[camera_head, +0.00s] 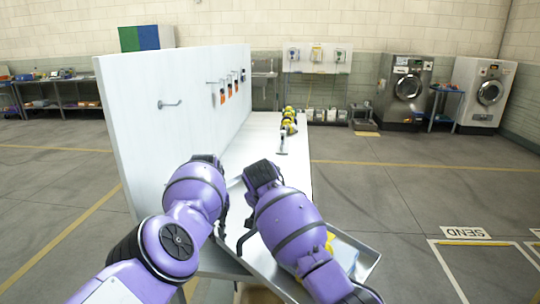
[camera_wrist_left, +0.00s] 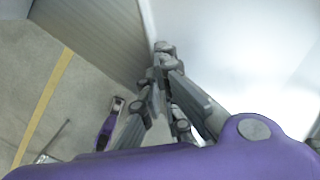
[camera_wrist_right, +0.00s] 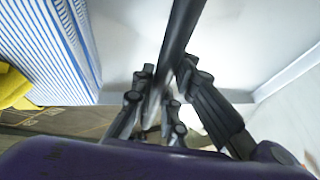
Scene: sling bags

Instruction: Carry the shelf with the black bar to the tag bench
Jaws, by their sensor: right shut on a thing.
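A pale shelf with a raised rim (camera_head: 366,262) sits at the near end of the white bench, partly hidden under my arms. Its black bar (camera_wrist_right: 184,28) runs between the fingers of my right gripper (camera_wrist_right: 165,80), which is shut on it in the right wrist view. An end of a dark bar (camera_head: 243,241) also shows below my arms in the head view. My left gripper (camera_wrist_left: 165,55) has its fingertips close together beside a white face in the left wrist view, with nothing clearly between them. Its fingertips are hidden in the head view.
A tall white panel (camera_head: 165,130) with hooks and tags stands along the bench's left side. A blue-striped item (camera_wrist_right: 45,40) and a yellow one (camera_wrist_right: 12,85) show near my right gripper. Open floor lies right.

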